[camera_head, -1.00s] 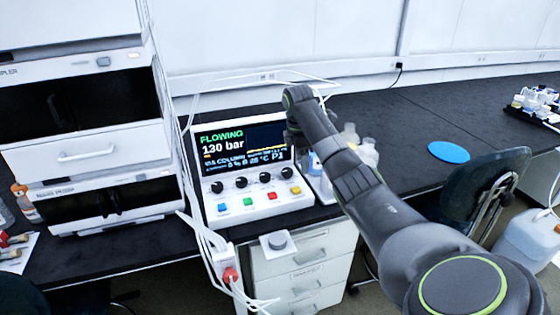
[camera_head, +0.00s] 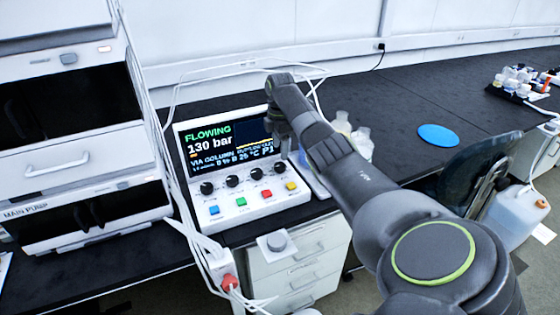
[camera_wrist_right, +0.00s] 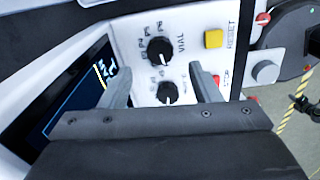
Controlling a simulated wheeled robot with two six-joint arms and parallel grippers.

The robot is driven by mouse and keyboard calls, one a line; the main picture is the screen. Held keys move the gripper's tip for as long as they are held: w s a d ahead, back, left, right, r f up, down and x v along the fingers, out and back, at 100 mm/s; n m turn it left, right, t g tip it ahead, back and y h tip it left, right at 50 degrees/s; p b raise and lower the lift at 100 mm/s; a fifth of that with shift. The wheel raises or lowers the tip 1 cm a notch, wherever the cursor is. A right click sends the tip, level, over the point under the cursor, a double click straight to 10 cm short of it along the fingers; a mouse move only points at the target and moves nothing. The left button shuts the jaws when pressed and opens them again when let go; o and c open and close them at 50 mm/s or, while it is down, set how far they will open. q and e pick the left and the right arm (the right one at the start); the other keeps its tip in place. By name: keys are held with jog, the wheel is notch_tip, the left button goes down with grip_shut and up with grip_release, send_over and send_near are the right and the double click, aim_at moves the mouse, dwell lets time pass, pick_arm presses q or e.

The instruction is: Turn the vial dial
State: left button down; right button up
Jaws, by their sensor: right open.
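The control box (camera_head: 241,210) has a lit screen (camera_head: 228,143) showing "FLOWING" and "130 bar", with a row of black dials below. The dial marked VIAL (camera_wrist_right: 159,50) is black with a white pointer line; it seems to be the rightmost dial (camera_head: 278,168) in the head view. My right gripper (camera_wrist_right: 158,76) is open and empty. It hangs over the right end of the box, its fingers either side of the dial row. A second black dial (camera_wrist_right: 168,92) shows between the fingers, nearer the gripper body. Contact cannot be told. My left gripper is out of view.
A yellow RESET button (camera_wrist_right: 213,38) and a red STOP button (camera_wrist_right: 216,80) sit beside the dials. A grey knob on a white plate (camera_head: 277,243) is at the bench edge. Bottles (camera_head: 361,143) stand right of the box. White tubes loop behind it.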

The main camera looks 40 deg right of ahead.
aim_at(280, 165)
notch_tip(280, 165, down, 6)
jog(key=shift+r, duration=0.15)
jog(key=shift+f, duration=0.35)
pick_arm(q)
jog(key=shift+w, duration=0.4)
pick_arm(e)
jog(key=c, duration=1)
